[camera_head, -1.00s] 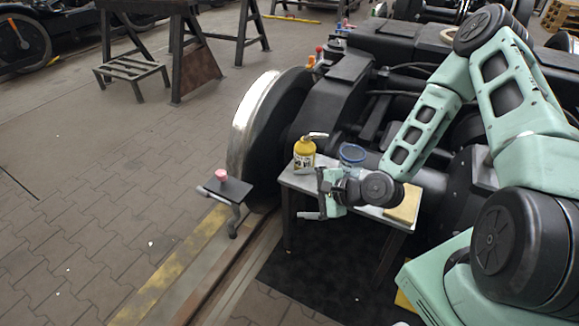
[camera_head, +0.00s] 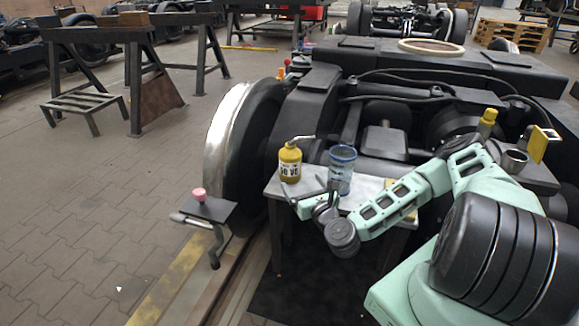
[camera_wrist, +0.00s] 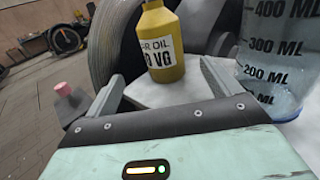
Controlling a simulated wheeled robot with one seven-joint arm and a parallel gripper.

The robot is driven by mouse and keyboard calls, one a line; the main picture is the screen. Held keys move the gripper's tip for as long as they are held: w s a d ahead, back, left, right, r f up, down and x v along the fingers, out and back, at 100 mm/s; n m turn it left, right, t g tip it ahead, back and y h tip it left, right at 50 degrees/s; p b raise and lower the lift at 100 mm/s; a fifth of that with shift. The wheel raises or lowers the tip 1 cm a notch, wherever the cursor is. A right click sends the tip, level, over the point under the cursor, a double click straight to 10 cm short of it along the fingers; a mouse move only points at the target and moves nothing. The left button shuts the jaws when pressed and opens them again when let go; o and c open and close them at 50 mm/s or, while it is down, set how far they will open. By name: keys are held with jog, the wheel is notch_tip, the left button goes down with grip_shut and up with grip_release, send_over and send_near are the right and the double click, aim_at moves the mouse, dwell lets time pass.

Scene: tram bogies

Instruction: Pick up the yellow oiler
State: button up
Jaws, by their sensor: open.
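My gripper (camera_head: 308,192) is open and low at the table's front edge. Its two fingers (camera_wrist: 163,80) point towards the oiler, one to each side in the picture, with nothing held. Whether they touch it I cannot tell.
A clear measuring jug (camera_head: 341,172) stands right of the oiler, close to my right finger in the wrist view (camera_wrist: 270,65). A large wheel (camera_head: 235,140) rises behind to the left. A small stand with a pink knob (camera_head: 199,194) is at left.

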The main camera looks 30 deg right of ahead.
aim_at(293, 171)
jog(key=w, duration=0.2)
jog(key=w+d+b, duration=0.1)
jog(key=w, duration=0.2)
jog(key=shift+w, duration=0.3)
jog(key=shift+w+d+r+b, duration=0.1)
jog(key=shift+w+d+b, duration=0.2)
jog(key=shift+w, duration=0.6)
jog(key=shift+w+d+b, duration=0.2)
jog(key=shift+w+b, duration=0.15)
jog(key=shift+w, duration=0.6)
jog(key=shift+w+d+r+b, duration=0.1)
jog(key=shift+w+d+b, duration=0.2)
jog(key=shift+w, duration=0.6)
jog(key=c, duration=1.4)
